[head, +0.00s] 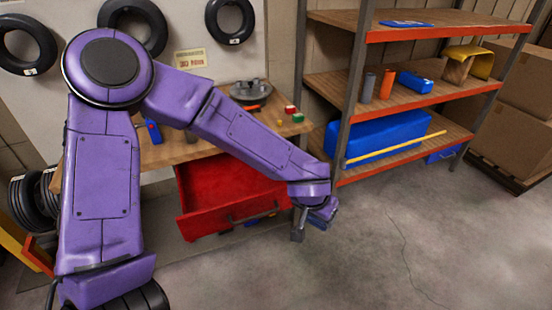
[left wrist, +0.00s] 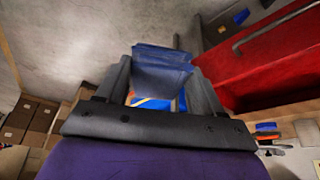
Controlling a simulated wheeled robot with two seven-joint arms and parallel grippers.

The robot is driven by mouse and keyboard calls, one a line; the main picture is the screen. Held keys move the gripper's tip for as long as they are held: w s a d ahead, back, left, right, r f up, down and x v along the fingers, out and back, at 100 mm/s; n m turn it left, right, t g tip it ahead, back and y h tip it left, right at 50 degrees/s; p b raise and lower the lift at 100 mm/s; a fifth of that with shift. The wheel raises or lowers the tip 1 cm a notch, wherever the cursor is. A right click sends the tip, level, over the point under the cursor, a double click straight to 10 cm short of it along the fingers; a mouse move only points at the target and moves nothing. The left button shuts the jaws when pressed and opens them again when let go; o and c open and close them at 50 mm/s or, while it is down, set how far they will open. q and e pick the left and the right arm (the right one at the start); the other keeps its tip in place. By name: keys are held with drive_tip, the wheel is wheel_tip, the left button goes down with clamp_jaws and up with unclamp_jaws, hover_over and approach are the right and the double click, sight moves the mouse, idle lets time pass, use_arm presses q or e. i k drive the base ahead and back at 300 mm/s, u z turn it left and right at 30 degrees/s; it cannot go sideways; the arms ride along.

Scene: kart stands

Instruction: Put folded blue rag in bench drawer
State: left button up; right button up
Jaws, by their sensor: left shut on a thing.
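My left gripper (head: 312,226) reaches down just right of the open drawer's front in the head view. It is shut on the folded blue rag (head: 327,211), which is partly hidden by the gripper. In the left wrist view the rag (left wrist: 160,66) sits between the two fingers of the gripper (left wrist: 158,82). The red bench drawer (head: 226,188) is pulled out under the workbench, and its visible inside looks empty. Its red side and handle (left wrist: 270,32) show at the right of the left wrist view. The rag is outside the drawer. My right gripper is out of view.
The workbench (head: 183,150) holds a grey round part (head: 249,92) and small coloured blocks. A shelf rack (head: 352,95) with orange-edged boards stands close right of the gripper. Cardboard boxes (head: 515,92) are stacked at the far right. The floor in front is clear.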

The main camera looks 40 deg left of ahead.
sight(242, 189)
drive_tip(key=i, duration=0.9)
drive_tip(key=u, duration=1.15)
drive_tip(key=i, duration=0.8)
drive_tip(key=u, duration=0.9)
